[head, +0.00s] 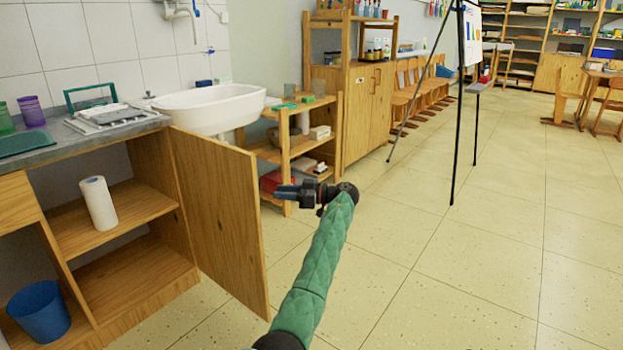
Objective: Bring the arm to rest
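My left arm, in a green sleeve, reaches up from the bottom middle of the head view. Its dark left gripper (284,192) points to the left, past the outer edge of the open wooden cabinet door (215,210). In the picture it overlaps the low wooden shelf behind it. I see nothing clearly held in it, but the fingers are too small to tell open from shut. My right gripper is not in view.
The open cabinet holds a paper roll (98,203) and a blue bin (40,312). A white sink (210,107) is behind the door. A black-legged easel (457,120) stands back right. The tiled floor (470,260) at right is clear.

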